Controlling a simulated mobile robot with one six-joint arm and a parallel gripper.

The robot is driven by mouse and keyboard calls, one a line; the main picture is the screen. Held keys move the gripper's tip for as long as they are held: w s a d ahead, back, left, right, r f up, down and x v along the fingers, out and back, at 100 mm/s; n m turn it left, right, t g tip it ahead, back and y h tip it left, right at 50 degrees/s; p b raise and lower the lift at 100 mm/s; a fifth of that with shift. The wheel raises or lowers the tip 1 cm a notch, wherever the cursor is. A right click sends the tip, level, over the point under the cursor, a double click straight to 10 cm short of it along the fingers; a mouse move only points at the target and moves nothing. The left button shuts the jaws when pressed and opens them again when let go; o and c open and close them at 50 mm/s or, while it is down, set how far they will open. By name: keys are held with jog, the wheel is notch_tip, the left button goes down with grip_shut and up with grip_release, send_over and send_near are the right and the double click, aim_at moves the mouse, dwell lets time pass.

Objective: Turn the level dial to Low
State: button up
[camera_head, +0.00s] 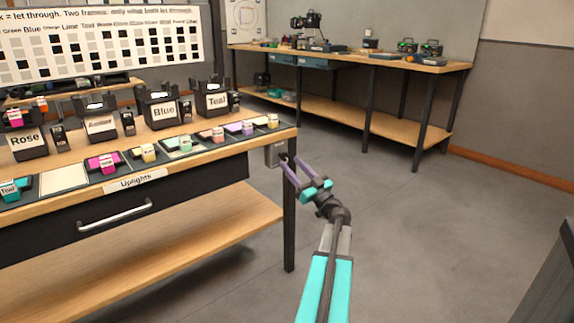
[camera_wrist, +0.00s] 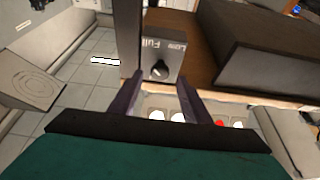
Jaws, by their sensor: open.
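The level dial is a dark round knob (camera_wrist: 160,70) with a light mark, on a grey box (camera_wrist: 164,45) marked "Full" and "Low" in the wrist view. The lettering appears upside down there. I cannot tell surely which word the knob points to. In the head view the grey box (camera_head: 274,154) hangs by the right end of the bench, and the knob is not made out. My gripper (camera_head: 290,159) is open beside that box. In the wrist view its two purple fingers (camera_wrist: 159,82) stand apart, one to each side of the knob; contact cannot be told.
The wooden bench (camera_head: 240,142) carries labelled lamp holders such as "Teal" (camera_head: 217,101) and a row of coloured blocks. Its dark leg (camera_head: 289,225) stands close to my gripper. A drawer handle (camera_head: 115,214) sticks out at the front. The floor (camera_head: 430,240) to the right is clear.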

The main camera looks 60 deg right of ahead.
aim_at(285, 157)
jog(key=shift+b+x, duration=0.5)
jog(key=shift+x, duration=1.3)
jog(key=c, duration=1)
